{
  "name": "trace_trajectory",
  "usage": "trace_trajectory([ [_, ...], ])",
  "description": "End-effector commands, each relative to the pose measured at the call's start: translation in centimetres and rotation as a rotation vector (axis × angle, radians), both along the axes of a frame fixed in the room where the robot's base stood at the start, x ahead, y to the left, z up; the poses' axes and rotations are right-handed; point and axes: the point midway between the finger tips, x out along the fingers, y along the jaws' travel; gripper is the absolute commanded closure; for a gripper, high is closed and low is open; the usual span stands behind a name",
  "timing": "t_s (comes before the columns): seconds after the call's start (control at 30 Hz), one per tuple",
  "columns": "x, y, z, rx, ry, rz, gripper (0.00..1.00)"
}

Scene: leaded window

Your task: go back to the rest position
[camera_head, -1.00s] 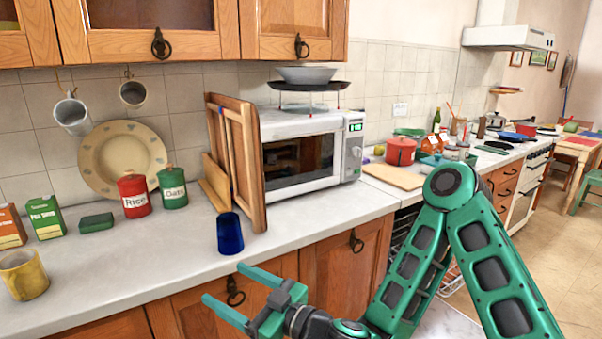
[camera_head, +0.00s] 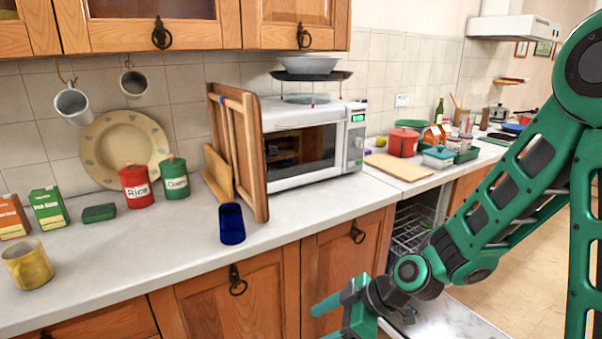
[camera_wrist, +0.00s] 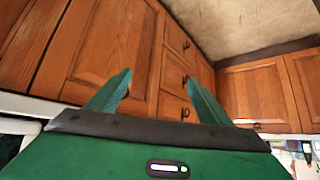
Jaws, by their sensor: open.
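My green gripper (camera_head: 328,320) is open and empty at the bottom of the head view, in front of the lower cabinet doors and below the counter edge. Its lower finger is partly cut off by the frame. In the wrist view, the two fingers of my gripper (camera_wrist: 155,95) stand apart with nothing between them, and wooden cabinet fronts (camera_wrist: 110,50) fill the space beyond. My green arm rises along the right side of the head view.
A blue cup (camera_head: 232,225) stands near the front of the counter (camera_head: 130,265). A yellow mug (camera_head: 28,264) is at far left. Behind are canisters and a microwave (camera_head: 310,145). An open dishwasher (camera_head: 410,230) with a rack lies beside my arm.

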Motion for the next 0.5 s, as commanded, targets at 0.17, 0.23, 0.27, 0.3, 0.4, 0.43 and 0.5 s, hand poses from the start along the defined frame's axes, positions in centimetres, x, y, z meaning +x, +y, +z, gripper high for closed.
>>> trace_trajectory([
  [0.17,0.4,-9.4,0.3,-0.21,0.13,-0.225,0.28],
  [0.23,0.0,-13.2,0.9,-0.278,0.187,-0.339,0.28],
  [0.27,-0.2,-14.7,1.2,-0.304,0.212,-0.39,0.28],
  [0.3,-0.6,-16.8,1.7,-0.337,0.245,-0.463,0.28],
  [0.4,-2.2,-21.9,3.3,-0.402,0.329,-0.66,0.28],
  [0.43,-2.8,-23.3,3.9,-0.417,0.355,-0.722,0.28],
  [0.5,-4.4,-26.5,5.2,-0.443,0.416,-0.874,0.28],
])
